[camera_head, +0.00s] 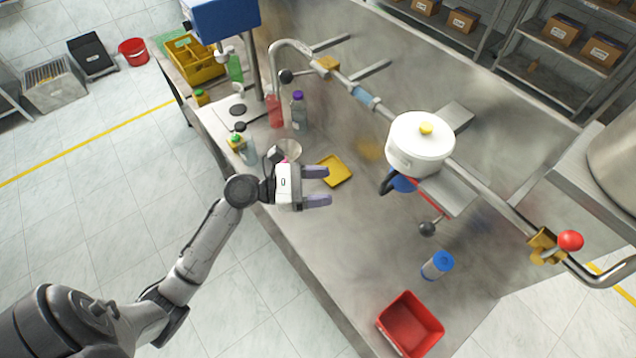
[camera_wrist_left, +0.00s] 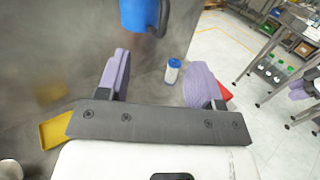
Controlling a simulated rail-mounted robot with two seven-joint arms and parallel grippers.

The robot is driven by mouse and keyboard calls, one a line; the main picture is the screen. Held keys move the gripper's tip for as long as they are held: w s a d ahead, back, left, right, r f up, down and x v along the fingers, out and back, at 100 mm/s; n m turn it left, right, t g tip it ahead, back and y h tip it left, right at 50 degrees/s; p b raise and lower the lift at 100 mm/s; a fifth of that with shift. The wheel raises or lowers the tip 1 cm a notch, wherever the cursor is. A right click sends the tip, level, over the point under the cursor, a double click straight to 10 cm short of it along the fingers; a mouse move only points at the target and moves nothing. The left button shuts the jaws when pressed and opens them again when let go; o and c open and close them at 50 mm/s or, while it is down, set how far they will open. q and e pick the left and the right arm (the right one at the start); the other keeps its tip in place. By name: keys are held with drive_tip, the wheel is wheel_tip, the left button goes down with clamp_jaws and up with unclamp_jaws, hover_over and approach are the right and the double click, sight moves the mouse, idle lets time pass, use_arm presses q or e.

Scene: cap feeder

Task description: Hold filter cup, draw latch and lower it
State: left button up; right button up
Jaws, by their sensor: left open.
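A white round housing (camera_head: 418,150) with a yellow knob is mounted on the pipe. Below it hangs a blue cup (camera_head: 403,183) with a dark handle (camera_head: 387,184), which I take for the filter cup. A lever with a black ball (camera_head: 427,229) sticks out below; I cannot tell whether it is the latch. In the left wrist view the blue cup (camera_wrist_left: 140,12) shows at the top, cut off. My left gripper (camera_head: 327,187) is open and empty, left of the cup and apart from it. Lilac fingers, apparently my right gripper's (camera_wrist_left: 304,98), show at that view's right edge.
A yellow tray (camera_head: 335,171) lies beside my left gripper. Bottles (camera_head: 299,112) stand behind it. A blue-capped cylinder (camera_head: 436,266) and a red bin (camera_head: 410,325) are at the front right. A pipe with a red ball (camera_head: 570,240) crosses the steel table.

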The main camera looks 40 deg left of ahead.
sight(384, 180)
use_arm(q)
drive_tip(key=shift+n, duration=0.3)
drive_tip(key=p+x, duration=0.1)
drive_tip(key=x, duration=1.2)
drive_tip(key=shift+w+d+f+p, duration=0.1)
drive_tip(key=shift+w+d+p, duration=0.1)
drive_tip(key=shift+d+p, duration=0.2)
drive_tip(key=shift+c, duration=0.3)
